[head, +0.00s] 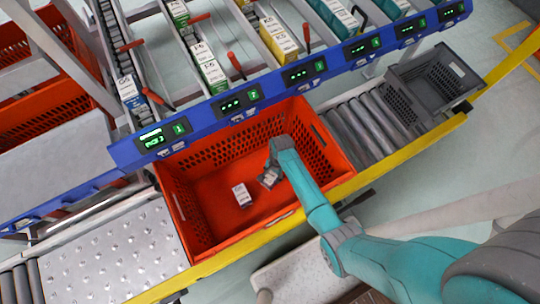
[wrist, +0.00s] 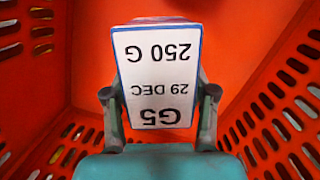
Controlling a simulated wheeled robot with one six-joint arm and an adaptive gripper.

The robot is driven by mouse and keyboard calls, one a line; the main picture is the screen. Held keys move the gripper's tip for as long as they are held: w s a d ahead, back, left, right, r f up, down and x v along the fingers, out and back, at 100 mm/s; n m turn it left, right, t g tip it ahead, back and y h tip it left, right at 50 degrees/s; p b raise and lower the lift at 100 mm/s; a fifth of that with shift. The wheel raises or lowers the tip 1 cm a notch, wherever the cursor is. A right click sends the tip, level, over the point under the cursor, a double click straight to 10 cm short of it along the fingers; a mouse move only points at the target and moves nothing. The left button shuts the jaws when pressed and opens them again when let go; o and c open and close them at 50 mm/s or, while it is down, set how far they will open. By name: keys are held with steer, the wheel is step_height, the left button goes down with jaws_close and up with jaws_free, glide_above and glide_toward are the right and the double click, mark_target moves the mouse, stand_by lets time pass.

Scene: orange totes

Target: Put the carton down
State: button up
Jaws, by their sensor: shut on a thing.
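My gripper (head: 272,166) is inside the orange tote (head: 180,205), pointing down, in its right half. It is shut on a white carton with blue edges (wrist: 157,65), one finger on each side. The carton's label reads upside down "G5", "29 DEC", "250 G" in the wrist view. The held carton (head: 268,179) is partly hidden by my gripper in the head view. I cannot tell whether it touches the tote floor. My gripper also shows in the wrist view (wrist: 159,95).
Another white carton (head: 242,195) lies on the tote floor, left of my gripper. The floor's left part is clear. A blue rack rail with green displays (head: 240,103) runs behind the tote. A grey crate (head: 436,80) stands on rollers at right, and a yellow rail (head: 240,243) runs in front.

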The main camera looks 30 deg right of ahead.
steer(key=shift+f, duration=2.2)
steer(key=shift+f, duration=0.25)
steer(key=o, duration=1.3)
steer(key=shift+o, duration=0.2)
steer(key=r, duration=0.4)
steer(key=d+r, duration=0.1)
steer(key=r, duration=0.3)
steer(key=d+r, duration=0.1)
steer(key=r, duration=0.3)
steer(key=shift+w+r, duration=0.15)
steer(key=shift+w, duration=0.25)
